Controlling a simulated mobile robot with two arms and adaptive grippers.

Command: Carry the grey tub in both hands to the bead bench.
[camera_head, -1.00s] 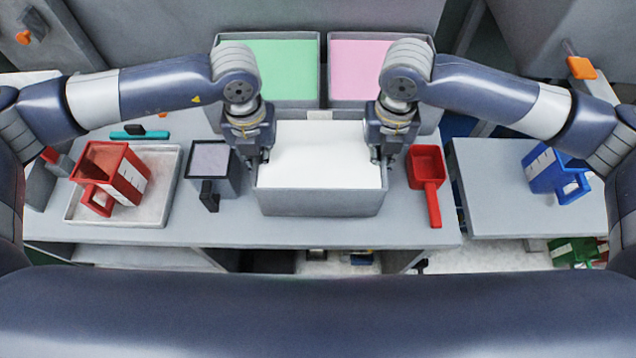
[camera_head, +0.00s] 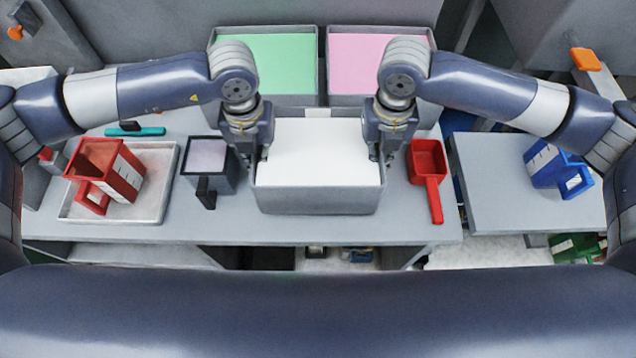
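The grey tub (camera_head: 318,201), filled nearly to its rim with something white (camera_head: 318,152), is at the middle of the grey bench. My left gripper (camera_head: 258,158) points down at the tub's left wall, and my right gripper (camera_head: 381,157) points down at its right wall. Both fingertips are at or against the rim. The fingers are small and partly hidden, so I cannot tell whether they are closed on the walls. I cannot tell whether the tub touches the bench. No label shows which place is the bead bench.
Bins with green (camera_head: 283,65) and pink (camera_head: 362,62) contents stand behind. A red jug (camera_head: 106,170) on a tray (camera_head: 150,208) and a dark pot (camera_head: 222,181) are left. A red scoop (camera_head: 427,160) is close right. A separate right table (camera_head: 500,190) holds a blue jug (camera_head: 553,170).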

